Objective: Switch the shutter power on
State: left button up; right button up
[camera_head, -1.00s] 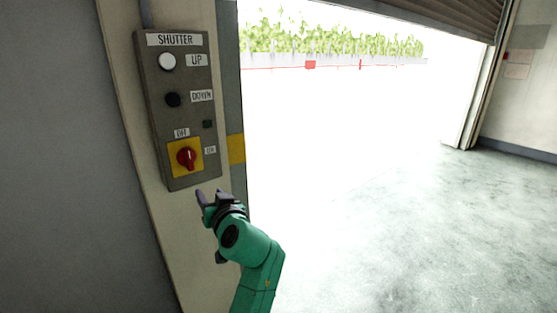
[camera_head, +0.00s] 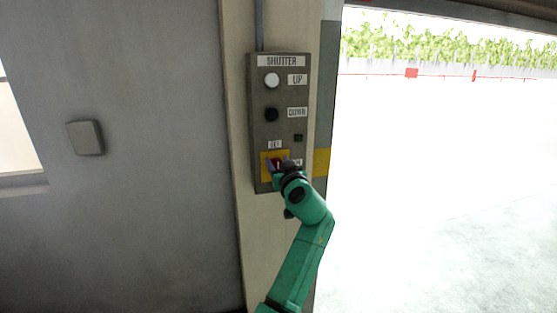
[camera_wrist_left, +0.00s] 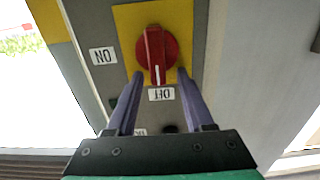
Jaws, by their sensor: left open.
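The grey shutter panel (camera_head: 260,130) is fixed to a pale post. It carries a white UP button (camera_head: 272,80), a black DOWN button (camera_head: 271,114) and a small dark square (camera_head: 298,138). The red rotary switch (camera_wrist_left: 156,54) sits on a yellow plate (camera_wrist_left: 128,18), and its white mark points toward the OFF label (camera_wrist_left: 162,94). The ON label (camera_wrist_left: 103,56) is to the side. My left gripper (camera_head: 279,165) is open at the switch, its two fingers on either side of the knob's lower part in the left wrist view (camera_wrist_left: 158,78). Contact cannot be told. My right gripper is not in view.
A grey wall with a small grey box (camera_head: 86,138) and a window edge (camera_head: 20,189) is at the left. The bright shutter opening (camera_head: 430,160) is at the right. A conduit (camera_head: 259,25) runs up from the panel.

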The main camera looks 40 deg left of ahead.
pick_arm(q)
jog(key=shift+d, duration=0.15)
grip_shut()
